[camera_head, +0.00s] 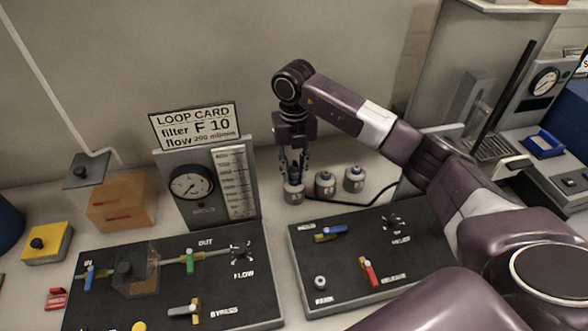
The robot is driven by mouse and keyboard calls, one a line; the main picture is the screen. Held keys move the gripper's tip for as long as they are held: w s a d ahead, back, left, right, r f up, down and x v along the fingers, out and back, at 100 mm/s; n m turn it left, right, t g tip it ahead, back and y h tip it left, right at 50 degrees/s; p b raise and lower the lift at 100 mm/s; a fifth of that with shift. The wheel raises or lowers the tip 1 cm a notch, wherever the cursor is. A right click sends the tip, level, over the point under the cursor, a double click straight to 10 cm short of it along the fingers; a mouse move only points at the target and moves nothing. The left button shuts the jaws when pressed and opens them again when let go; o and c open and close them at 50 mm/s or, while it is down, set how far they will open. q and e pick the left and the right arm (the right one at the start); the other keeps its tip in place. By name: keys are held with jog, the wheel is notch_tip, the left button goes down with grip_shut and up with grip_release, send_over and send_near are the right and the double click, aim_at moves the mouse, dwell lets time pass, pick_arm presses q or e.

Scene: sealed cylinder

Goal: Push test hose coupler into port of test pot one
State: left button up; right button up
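Three small grey test pots stand in a row on the bench: a left pot (293,194), a middle pot (325,184) and a right pot (354,179). Their markings are too small to read, so I cannot tell which is pot one. My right gripper (294,176) points straight down at the top of the left pot, its fingertips at or just above it. Whether it grips a coupler there is too small to tell. A black hose (376,202) curves along the bench behind the right panel. Its coupler end is not clearly visible. My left gripper is out of view.
A black valve panel (345,262) with a red lever and a park fitting (320,282) lies in front of the pots. A gauge stand (205,187) and the loop card (196,125) stand left. My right arm spans the right side.

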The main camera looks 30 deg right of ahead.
jog(key=o, duration=0.4)
notch_tip(320, 180, up, 12)
dwell(0.5)
dwell(0.3)
